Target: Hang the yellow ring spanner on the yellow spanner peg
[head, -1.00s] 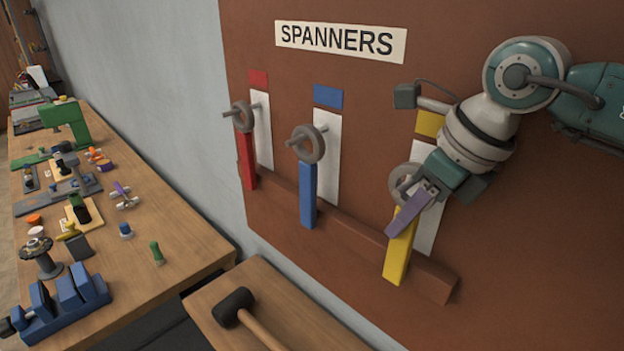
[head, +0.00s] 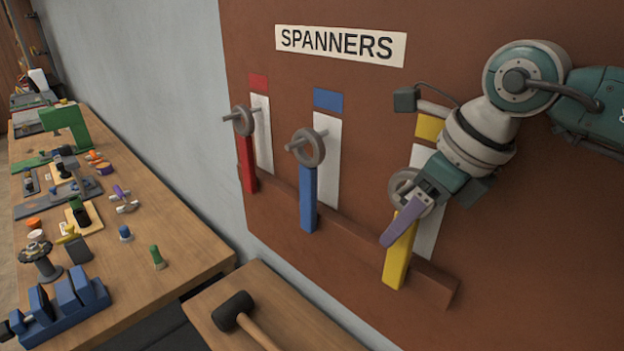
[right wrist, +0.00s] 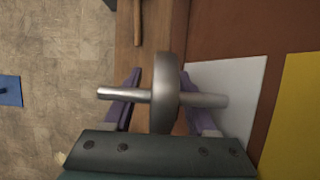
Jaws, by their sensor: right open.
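The yellow ring spanner (head: 400,262) hangs upright against the board, its grey ring near the top and its yellow handle below. In the right wrist view the metal yellow spanner peg (right wrist: 122,94) passes through the ring (right wrist: 166,92) and sticks out on both sides of it. My right gripper (head: 392,238) is at the spanner, just below the ring, and partly hides it in the head view. In the right wrist view its purple fingers (right wrist: 160,80) are open, one on each side of the spanner. My left gripper is not in view.
A red spanner (head: 247,165) and a blue spanner (head: 308,200) hang on pegs to the left. A ledge (head: 345,238) runs along the board below. A mallet (head: 237,306) lies on a wooden surface at the bottom; a cluttered bench (head: 185,250) stands at left.

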